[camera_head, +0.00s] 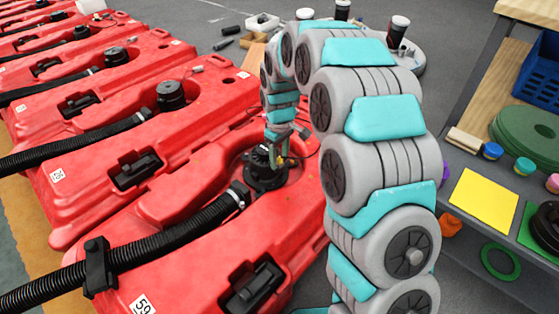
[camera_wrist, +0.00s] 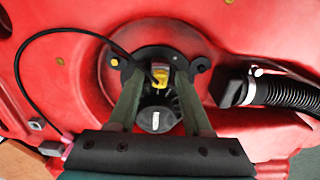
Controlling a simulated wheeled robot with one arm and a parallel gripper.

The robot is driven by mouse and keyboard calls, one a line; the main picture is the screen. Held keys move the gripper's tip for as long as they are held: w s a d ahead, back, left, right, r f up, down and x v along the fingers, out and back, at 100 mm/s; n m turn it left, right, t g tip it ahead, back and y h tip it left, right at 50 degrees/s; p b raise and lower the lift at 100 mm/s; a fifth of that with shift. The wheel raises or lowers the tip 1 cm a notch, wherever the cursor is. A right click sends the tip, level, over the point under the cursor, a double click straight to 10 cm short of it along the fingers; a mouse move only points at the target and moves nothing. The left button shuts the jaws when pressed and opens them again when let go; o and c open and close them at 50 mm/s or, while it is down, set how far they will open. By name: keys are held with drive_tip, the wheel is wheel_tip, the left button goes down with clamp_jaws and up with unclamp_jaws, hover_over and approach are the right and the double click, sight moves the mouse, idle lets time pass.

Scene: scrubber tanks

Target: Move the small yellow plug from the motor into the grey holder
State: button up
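The small yellow plug (camera_wrist: 159,75) sits on the black motor (camera_wrist: 156,112) in a round recess of the red tank, with a black cable running from it to the left. My gripper (camera_wrist: 159,74) reaches over the motor with its fingers apart, one on each side of the plug; I see gaps between the fingers and the plug. In the head view my gripper (camera_head: 281,152) is above the motor (camera_head: 265,172) of the nearest tank, and the plug is too small to tell. A small grey piece (camera_wrist: 37,125) lies at the left in the wrist view; I cannot tell whether it is the holder.
A black ribbed hose (camera_wrist: 285,95) joins the red tank (camera_head: 185,245) beside the motor. More red tanks (camera_head: 110,125) stand in a row behind. A bench (camera_head: 480,160) with a yellow sheet (camera_head: 484,200) and small jars is at the right. Grey floor shows at the back.

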sight(280, 159)
clamp_jaws()
idle(1.1)
drive_tip(key=o, duration=0.8)
unclamp_jaws()
drive_tip(key=shift+o, duration=0.2)
drive_tip(key=shift+r+p, duration=0.3)
drive_tip(key=shift+r, duration=3.6)
